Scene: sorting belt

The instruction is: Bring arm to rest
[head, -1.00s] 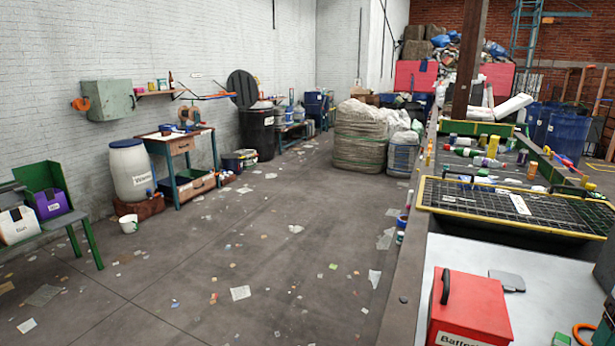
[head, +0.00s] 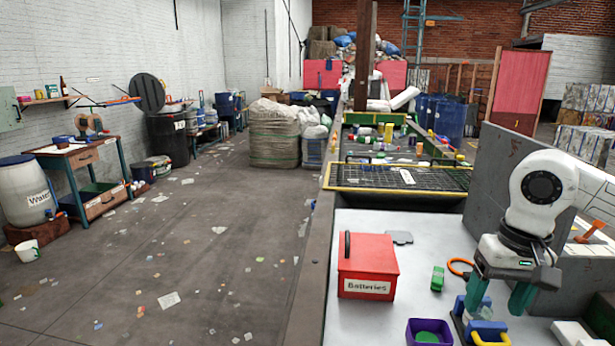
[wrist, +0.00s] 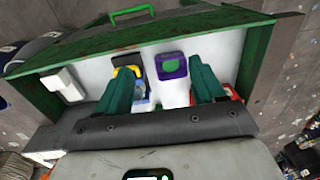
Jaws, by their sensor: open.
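My white arm shows at the right of the head view. My gripper (head: 498,301) points down with its two green fingers apart and nothing between them. It is above the right part of the white bench top (head: 350,222). Blue and yellow handled items (head: 487,330) lie below and around the fingers in the picture; I cannot tell the exact gap. In the wrist view the open fingers of my gripper (wrist: 160,75) frame a purple container (wrist: 171,65) on the white surface with a green rim.
A red box labelled Batteries (head: 368,266) stands left of the gripper. A grey panel (head: 490,160) stands behind the arm.

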